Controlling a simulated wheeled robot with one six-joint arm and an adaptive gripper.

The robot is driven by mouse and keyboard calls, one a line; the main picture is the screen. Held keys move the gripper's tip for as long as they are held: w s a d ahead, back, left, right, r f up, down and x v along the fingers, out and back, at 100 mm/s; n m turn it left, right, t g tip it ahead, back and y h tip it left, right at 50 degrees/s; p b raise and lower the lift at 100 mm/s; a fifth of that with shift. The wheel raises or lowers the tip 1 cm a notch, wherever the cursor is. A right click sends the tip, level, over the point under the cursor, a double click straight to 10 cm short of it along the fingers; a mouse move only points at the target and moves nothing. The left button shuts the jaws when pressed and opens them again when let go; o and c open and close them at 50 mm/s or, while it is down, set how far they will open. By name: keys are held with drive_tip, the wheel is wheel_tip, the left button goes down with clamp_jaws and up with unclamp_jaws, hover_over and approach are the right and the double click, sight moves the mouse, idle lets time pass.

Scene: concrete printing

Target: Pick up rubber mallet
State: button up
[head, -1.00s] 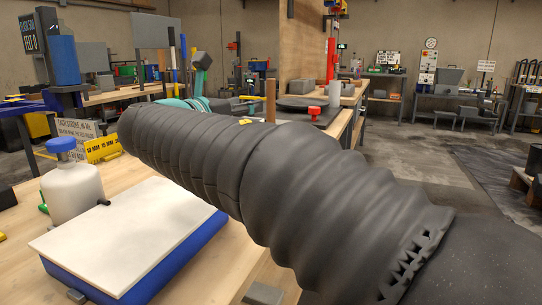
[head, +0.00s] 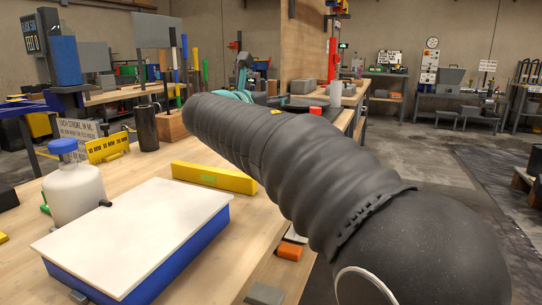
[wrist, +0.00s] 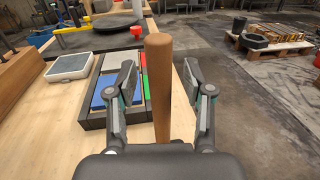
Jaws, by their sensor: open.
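An upright brown wooden handle (wrist: 158,95), which looks like the mallet's, stands in the wrist view. My gripper (wrist: 158,78) is open, with one finger on each side of the handle and gaps between. The mallet's head is not visible; the handle's lower end goes out of sight behind my gripper's body. In the head view my dark sleeved arm reaches over the bench and covers the handle and most of my gripper.
A dark tray (wrist: 93,122) with coloured compartments stands left of the handle. A yellow level (head: 215,177), a white bottle (head: 72,195) and a white-topped blue box (head: 140,235) occupy the bench. The concrete floor (wrist: 235,115) right of the bench is open.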

clamp_jaws()
drive_tip(key=shift+r, duration=0.1)
idle(0.3)
